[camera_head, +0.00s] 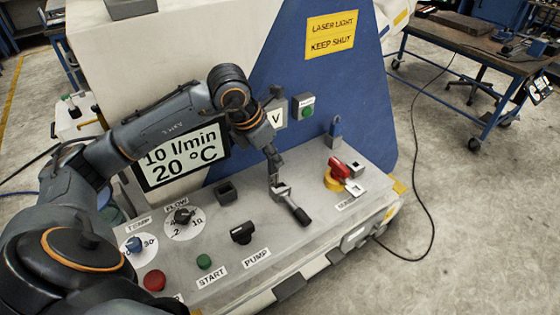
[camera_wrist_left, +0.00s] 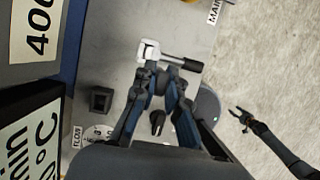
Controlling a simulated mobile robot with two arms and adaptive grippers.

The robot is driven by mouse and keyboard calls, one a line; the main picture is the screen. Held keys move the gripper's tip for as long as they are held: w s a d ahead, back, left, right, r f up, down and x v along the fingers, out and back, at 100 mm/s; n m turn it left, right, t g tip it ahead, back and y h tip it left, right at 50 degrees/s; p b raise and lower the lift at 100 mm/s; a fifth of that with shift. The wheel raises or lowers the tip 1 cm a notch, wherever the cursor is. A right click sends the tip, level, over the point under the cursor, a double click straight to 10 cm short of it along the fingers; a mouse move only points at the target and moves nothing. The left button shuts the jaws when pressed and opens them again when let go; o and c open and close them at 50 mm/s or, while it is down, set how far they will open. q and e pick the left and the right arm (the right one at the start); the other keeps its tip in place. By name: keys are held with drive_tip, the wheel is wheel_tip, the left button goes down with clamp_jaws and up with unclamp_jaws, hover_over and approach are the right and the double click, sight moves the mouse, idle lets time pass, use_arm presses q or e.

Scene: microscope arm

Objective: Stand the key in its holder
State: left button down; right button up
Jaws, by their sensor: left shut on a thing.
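The key has a pale metal head (camera_head: 280,190) and a black handle (camera_head: 299,214). My left gripper (camera_head: 275,176) is shut on it, above the panel. In the left wrist view the key (camera_wrist_left: 148,50) shows at the fingertips, its black handle pointing right. A black square block with an opening (camera_head: 226,192), which looks like the holder, stands on the panel left of the key; it also shows in the left wrist view (camera_wrist_left: 100,98). The key is apart from it. My right gripper (camera_wrist_left: 241,115) appears open and empty at the right of the left wrist view.
The sloping grey panel (camera_head: 225,238) carries a black PUMP knob (camera_head: 242,233), a green START button (camera_head: 204,261), a FLOW dial (camera_head: 184,217) and a red-yellow switch (camera_head: 338,174). A display (camera_head: 180,157) is behind my left arm.

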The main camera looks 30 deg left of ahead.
use_arm(q)
drive_tip(key=a+p+x, duration=0.1)
drive_tip(key=p+x, duration=0.2)
drive_tip(key=x, duration=0.5)
drive_tip(key=shift+w+a, duration=0.35)
drive_tip(key=shift+w, duration=0.05)
drive_tip(key=c, duration=1.4)
unclamp_jaws()
drive_tip(key=shift+r, duration=0.15)
